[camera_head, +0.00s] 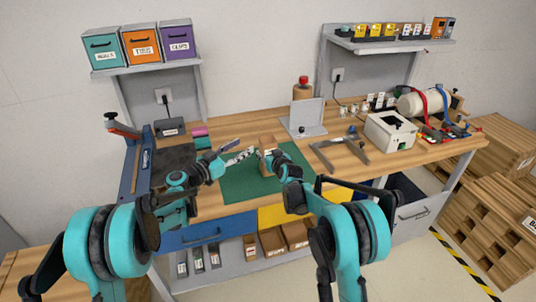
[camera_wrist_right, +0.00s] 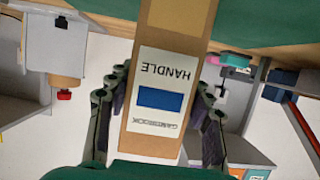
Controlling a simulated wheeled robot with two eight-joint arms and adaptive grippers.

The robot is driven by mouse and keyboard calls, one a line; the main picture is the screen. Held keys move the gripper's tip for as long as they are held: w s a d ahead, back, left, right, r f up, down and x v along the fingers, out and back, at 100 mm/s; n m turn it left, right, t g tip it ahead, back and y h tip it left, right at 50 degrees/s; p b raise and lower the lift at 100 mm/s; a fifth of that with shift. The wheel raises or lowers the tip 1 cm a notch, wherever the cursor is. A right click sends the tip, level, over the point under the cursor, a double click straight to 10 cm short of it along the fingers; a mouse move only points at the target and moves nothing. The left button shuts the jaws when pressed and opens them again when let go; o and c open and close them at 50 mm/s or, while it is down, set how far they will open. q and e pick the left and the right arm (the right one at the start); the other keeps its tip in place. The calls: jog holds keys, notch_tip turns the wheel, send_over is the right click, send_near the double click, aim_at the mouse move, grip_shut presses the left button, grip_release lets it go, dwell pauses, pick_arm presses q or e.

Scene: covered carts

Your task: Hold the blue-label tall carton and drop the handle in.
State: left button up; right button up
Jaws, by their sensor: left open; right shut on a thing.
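The blue-label tall carton (camera_wrist_right: 168,85) is brown cardboard with a white label reading HANDLE and a blue patch. It fills the middle of the right wrist view, between the two fingers of my right gripper (camera_wrist_right: 158,112), which is shut on it. In the head view the carton (camera_head: 266,141) stands on the green mat, partly hidden by my right gripper (camera_head: 268,157). My left gripper (camera_head: 238,150) is open, just left of the carton, over the mat. I cannot make out the handle in either view.
The green mat (camera_head: 238,187) lies on the wooden bench. A grey stand (camera_head: 304,118) is behind the carton, and a grey angled frame (camera_head: 340,151) and white box (camera_head: 391,131) are to the right. A dark tray area (camera_head: 168,160) lies left.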

jog(key=o, duration=1.2)
jog(key=shift+s, duration=0.1)
